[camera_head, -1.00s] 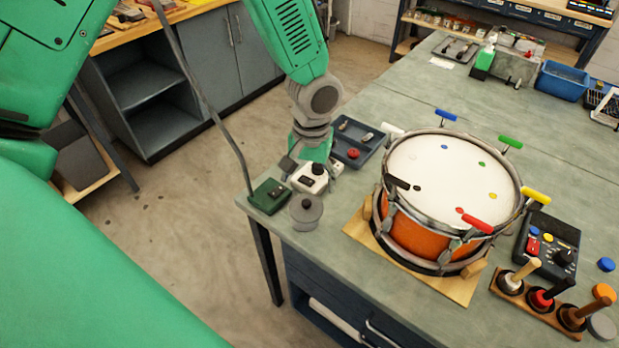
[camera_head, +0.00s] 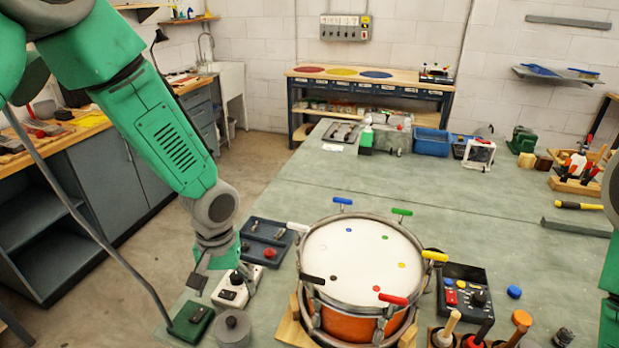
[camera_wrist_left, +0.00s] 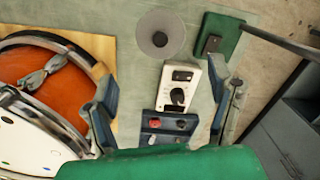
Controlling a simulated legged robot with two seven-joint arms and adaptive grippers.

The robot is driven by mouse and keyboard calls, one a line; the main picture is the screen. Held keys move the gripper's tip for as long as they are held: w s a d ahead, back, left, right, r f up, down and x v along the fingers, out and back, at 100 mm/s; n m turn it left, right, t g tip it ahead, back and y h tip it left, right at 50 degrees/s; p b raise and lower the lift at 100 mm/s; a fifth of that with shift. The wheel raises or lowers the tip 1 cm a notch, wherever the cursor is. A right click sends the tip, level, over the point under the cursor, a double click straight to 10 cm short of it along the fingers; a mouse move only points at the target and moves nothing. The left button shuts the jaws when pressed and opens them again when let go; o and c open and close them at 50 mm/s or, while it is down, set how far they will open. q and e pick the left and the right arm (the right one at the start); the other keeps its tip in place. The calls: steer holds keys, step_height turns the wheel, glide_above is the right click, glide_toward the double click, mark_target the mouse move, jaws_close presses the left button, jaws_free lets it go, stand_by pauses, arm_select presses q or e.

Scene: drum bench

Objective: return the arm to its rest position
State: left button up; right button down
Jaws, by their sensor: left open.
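My left arm comes in from the left in the head view, over the near left corner of the bench. My left gripper (camera_head: 224,278) points down at a small white box with a dark knob (camera_head: 234,290). In the left wrist view the gripper (camera_wrist_left: 162,72) has its two fingers spread wide, with the white box (camera_wrist_left: 180,75) showing between them. I cannot tell whether the fingers touch it. Part of my right arm (camera_head: 608,285) shows at the right edge; its gripper is out of view.
Close by are a dark tray (camera_head: 258,230), a grey lidded pot (camera_head: 233,330), a green box with a cable (camera_head: 190,318) and an orange drum (camera_head: 348,326) with coloured keys. A control box (camera_head: 478,273) stands right of the drum. The bench's middle (camera_head: 470,200) is clear.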

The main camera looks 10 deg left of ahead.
arm_select(q)
steer(key=s+d+f+m+h, duration=0.1)
steer(key=s+d+f+h, duration=0.1)
steer(key=s+f, duration=0.9)
steer(key=s+a+f+m+y, duration=0.1)
steer(key=s+a+f, duration=0.1)
steer(key=s, duration=0.5)
steer(key=s+a+f+m, duration=0.1)
steer(key=s+a+f, duration=0.1)
steer(key=s, duration=0.5)
step_height(320, 180, down, 16)
steer(key=w+m+t+b, duration=0.1)
steer(key=w+b, duration=0.1)
steer(key=b, duration=1.4)
steer(key=shift+d+y+b, duration=0.3)
steer(key=shift+y+b, duration=0.1)
steer(key=shift+r, duration=0.1)
